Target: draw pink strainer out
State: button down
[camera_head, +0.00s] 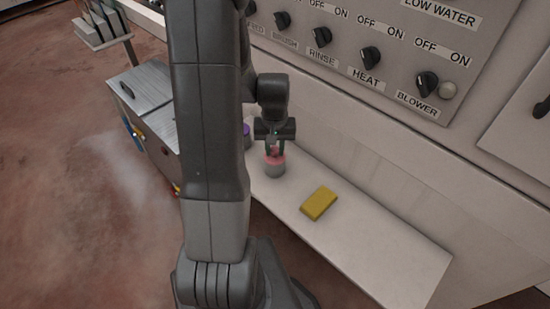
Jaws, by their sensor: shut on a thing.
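The pink strainer (280,159) shows as a small pink piece at the top of a short grey cylinder (275,170) on the white shelf. My gripper (275,148) points down over it and is shut on the pink strainer. The lower part of the strainer is hidden, and I cannot tell how deep it sits in the cylinder. My arm covers the area just left of the gripper.
A yellow block (319,203) lies on the shelf (385,255), right of the cylinder. A purple item (246,129) is partly hidden behind my arm. The panel with black knobs (370,57) rises behind. A metal box (150,105) stands left. The shelf's right end is clear.

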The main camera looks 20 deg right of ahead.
jog(key=shift+r+p, duration=0.45)
jog(key=shift+r, duration=0.25)
dwell(0.3)
jog(key=shift+r+p, duration=2.65)
jog(key=shift+r, duration=0.95)
jog(key=shift+r+p, duration=1.4)
jog(key=shift+r, duration=0.6)
